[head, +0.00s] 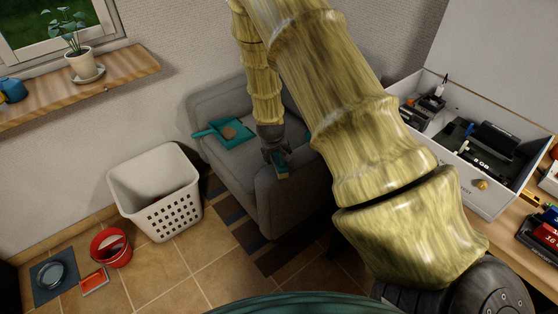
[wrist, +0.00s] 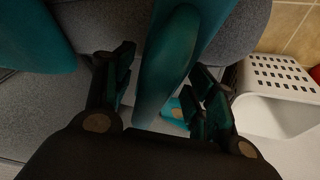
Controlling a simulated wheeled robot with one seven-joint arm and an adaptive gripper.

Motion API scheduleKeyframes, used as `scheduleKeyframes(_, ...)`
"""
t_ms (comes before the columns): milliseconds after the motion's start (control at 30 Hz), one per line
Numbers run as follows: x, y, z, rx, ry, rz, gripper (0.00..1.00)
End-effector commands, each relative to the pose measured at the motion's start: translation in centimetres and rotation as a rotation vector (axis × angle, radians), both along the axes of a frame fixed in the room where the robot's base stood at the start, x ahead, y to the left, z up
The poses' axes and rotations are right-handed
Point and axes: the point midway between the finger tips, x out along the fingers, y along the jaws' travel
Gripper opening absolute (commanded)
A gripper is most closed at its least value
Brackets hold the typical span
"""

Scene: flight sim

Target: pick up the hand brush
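The hand brush (head: 282,171), teal with a pale yellowish part, is at the front of the grey armchair's right arm. It also shows in the wrist view as a long teal shape (wrist: 166,75) running between my fingers. My gripper (head: 274,156) is over the brush, pointing down. In the wrist view my gripper (wrist: 160,88) has its fingers apart, one on each side of the teal shape, with a gap on the left. The right finger looks close to it; contact is unclear. The bristles are hidden in the wrist view.
A teal dustpan (head: 235,134) with a brown lump on it lies on the armchair (head: 221,97). A white basket (head: 154,177), red bucket (head: 110,247) and dark mat (head: 53,285) are on the tiled floor.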

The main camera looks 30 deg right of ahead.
Motion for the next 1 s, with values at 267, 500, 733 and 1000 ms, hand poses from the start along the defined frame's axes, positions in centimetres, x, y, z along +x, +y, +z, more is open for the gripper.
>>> scheduleKeyframes(267,0.0,0.0,0.0,0.000,0.000,0.000,0.13)
scheduleKeyframes(500,0.0,0.0,0.0,0.000,0.000,0.000,0.09)
scheduleKeyframes(733,0.1,0.0,1.2,-0.001,-0.002,0.001,0.09)
scheduleKeyframes(1000,-1.4,0.9,3.6,0.001,0.002,0.001,0.09)
